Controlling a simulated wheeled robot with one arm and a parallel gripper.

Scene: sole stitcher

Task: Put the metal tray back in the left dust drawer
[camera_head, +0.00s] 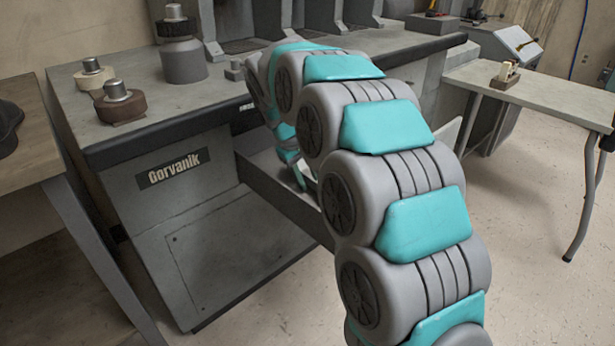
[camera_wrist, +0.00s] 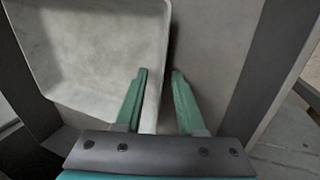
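The left dust drawer (camera_head: 282,205) is pulled out of the grey machine, and its dark side shows in the head view. In the wrist view the pale metal tray (camera_wrist: 90,50) sits at the left inside the drawer (camera_wrist: 215,60), with bare drawer floor to its right. My gripper (camera_wrist: 157,74) is open, its teal fingers pointing down into the drawer. The tray's right wall runs between the fingers, the left finger on the inner side and the right one outside, with gaps visible. In the head view my gripper (camera_head: 297,180) is partly hidden by the drawer side and my arm.
The machine top (camera_head: 150,95) carries a grey canister (camera_head: 183,60) and spools (camera_head: 120,103) above the drawer. A side table (camera_head: 545,90) stands at the right, a workbench (camera_head: 30,140) at the left. The floor (camera_head: 540,260) at the right front is clear.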

